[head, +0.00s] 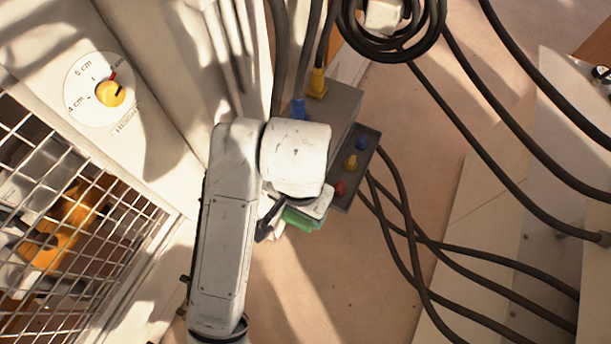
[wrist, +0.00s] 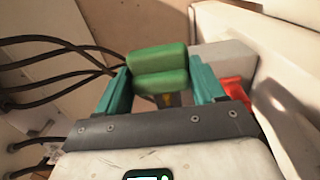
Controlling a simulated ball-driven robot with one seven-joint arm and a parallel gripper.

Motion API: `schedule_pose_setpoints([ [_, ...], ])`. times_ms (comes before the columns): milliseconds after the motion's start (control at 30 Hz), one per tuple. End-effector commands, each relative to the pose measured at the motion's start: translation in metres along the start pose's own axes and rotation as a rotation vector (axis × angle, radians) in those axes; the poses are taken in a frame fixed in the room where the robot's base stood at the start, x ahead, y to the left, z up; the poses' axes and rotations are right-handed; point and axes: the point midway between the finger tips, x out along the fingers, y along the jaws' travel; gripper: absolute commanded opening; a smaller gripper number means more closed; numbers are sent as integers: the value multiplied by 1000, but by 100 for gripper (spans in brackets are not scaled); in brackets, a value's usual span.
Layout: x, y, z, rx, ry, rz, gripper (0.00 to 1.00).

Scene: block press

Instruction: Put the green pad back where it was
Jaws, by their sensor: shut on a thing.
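The green pad (wrist: 160,68) sits between the two teal fingers of my gripper (wrist: 163,88) in the wrist view, and the gripper is shut on it. In the head view the green pad (head: 298,220) shows as a small green patch just below the end of my arm, and my gripper (head: 290,214) is mostly hidden by my own wrist. Whether the pad touches anything beyond the fingers cannot be told.
A grey box (head: 366,150) with blue, yellow and red plugs stands beside my wrist, with black cables running right. A panel with a yellow dial (head: 110,94) and a wire mesh guard (head: 75,215) are at left. A red part (wrist: 237,90) shows near the right finger. Open floor (head: 340,285) lies below.

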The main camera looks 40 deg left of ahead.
Motion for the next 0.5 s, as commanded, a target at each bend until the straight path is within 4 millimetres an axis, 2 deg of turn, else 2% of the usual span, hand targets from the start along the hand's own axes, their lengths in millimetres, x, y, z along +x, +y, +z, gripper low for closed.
schedule_pose_setpoints([
  [100,-8,-16,16,-12,0,0,44],
  [200,-10,-22,19,-15,1,1,44],
  [500,4,-30,-11,-13,3,3,44],
])
